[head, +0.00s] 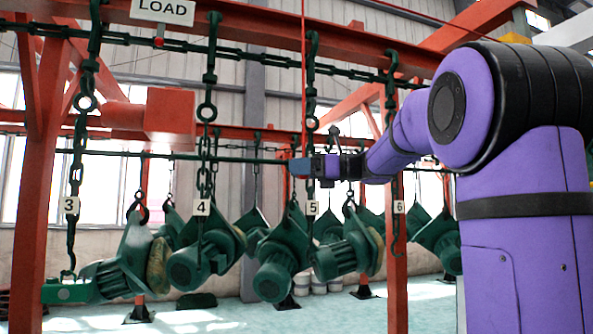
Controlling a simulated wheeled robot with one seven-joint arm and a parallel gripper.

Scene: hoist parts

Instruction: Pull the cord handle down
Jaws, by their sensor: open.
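A thin red cord (303,80) hangs straight down from the top of the head view, a little left of chain 5. Its lower end meets the tip of my gripper (298,168). I cannot make out the cord handle apart from the gripper there; it may be hidden by or between the fingers. My gripper points left at the end of my purple arm and is open. The fingers are small and far off, so I cannot tell whether they touch the cord.
Dark green chains with hooks and number tags 3, 4 (201,207), 5 (312,207) and 6 hang from an overhead conveyor. Several green motor-like parts (277,262) hang below and behind my gripper. A LOAD sign (162,11) and red posts (38,190) stand at the left.

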